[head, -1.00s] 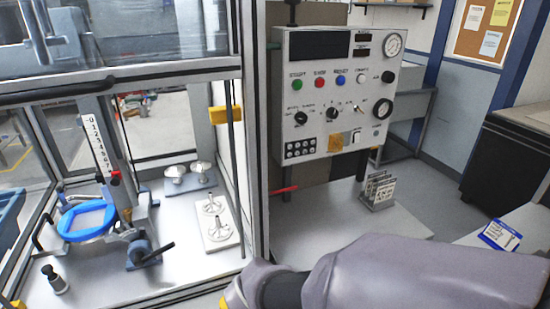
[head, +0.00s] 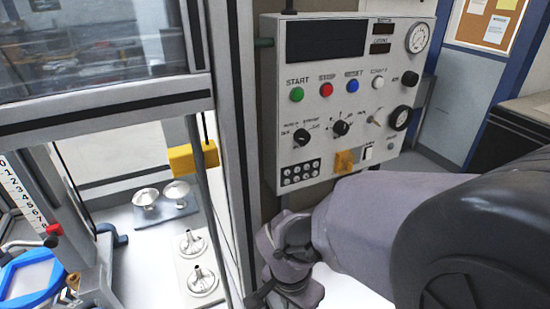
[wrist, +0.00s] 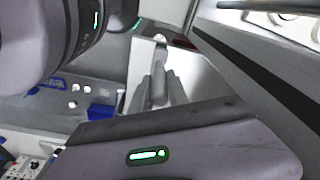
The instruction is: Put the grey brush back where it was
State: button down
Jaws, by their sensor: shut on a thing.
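In the wrist view my gripper (wrist: 160,92) shows small, its grey fingers close together on a slim grey thing, which I take to be the grey brush (wrist: 159,66). Its bristles cannot be made out. In the head view my arm reaches in from the right, with its wrist end low beside the enclosure's post. The gripper's fingers and the brush are not clearly seen there. I cannot make out an empty place for the brush.
The control panel (head: 345,95) stands close behind my arm. The enclosure's post (head: 238,150) is just left of the wrist.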

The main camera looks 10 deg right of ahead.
jog(key=w+d+f+b, duration=0.1)
jog(key=w+d+f, duration=0.3)
jog(key=w+d, duration=0.2)
jog(key=shift+f+b, duration=0.3)
jog(key=shift+b, duration=0.1)
jog(key=c, duration=1.3)
grip_release()
notch_tip(320, 180, up, 16)
jog(key=s+a+t+p, duration=0.1)
jog(key=s+a+p, duration=0.1)
jog(key=s+p, duration=0.15)
jog(key=s+r+n+t+y, duration=0.1)
jog(key=s+r, duration=0.1)
jog(key=s, duration=0.1)
jog(key=s+a+r+n+t+y, duration=0.1)
jog(key=s+r+n, duration=0.1)
jog(key=s, duration=0.1)
jog(key=s+a+r+n+t+y, duration=0.1)
jog(key=s+r, duration=0.2)
jog(key=shift+s+a+n+t+p, duration=0.1)
jog(key=shift+s+n+t+p, duration=0.2)
jog(key=shift+t+p, duration=0.1)
